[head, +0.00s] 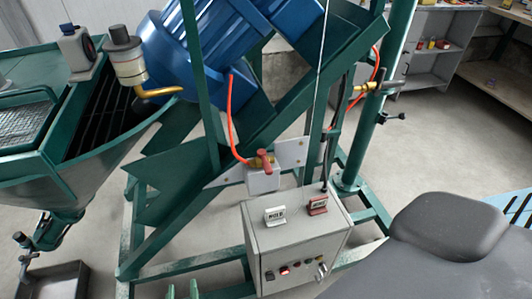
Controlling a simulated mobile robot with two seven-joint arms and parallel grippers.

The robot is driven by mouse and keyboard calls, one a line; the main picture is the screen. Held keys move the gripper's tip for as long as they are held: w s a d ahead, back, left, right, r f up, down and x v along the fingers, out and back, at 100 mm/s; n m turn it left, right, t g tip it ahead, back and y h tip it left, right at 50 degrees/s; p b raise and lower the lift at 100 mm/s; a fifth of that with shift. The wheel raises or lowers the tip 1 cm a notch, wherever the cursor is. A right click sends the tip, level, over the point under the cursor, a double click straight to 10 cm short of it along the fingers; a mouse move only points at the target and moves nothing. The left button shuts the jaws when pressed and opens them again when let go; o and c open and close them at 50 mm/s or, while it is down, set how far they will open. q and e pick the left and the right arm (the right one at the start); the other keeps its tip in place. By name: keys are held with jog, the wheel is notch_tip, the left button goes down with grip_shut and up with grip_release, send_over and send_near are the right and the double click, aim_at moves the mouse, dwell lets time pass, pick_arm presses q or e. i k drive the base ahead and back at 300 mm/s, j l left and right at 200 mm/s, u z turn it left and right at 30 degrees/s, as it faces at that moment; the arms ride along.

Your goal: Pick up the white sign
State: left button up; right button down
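The white sign (275,214) is a small plate with dark lettering. It stands on the top of the grey control box (297,244), towards its left side. A similar red sign (317,205) stands to its right on the same box. My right gripper is not in view.
The box front has small lights and knobs. Green frame beams (285,113) rise behind it, with a blue motor (205,55) and a red hose (232,120). A green hopper (95,170) is at left. A grey tray (53,282) is at lower left. Shelves (435,55) stand far right.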

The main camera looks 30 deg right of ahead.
aim_at(274, 217)
jog(key=l, duration=0.75)
jog(key=i+l, duration=0.1)
jog(key=l, duration=0.7)
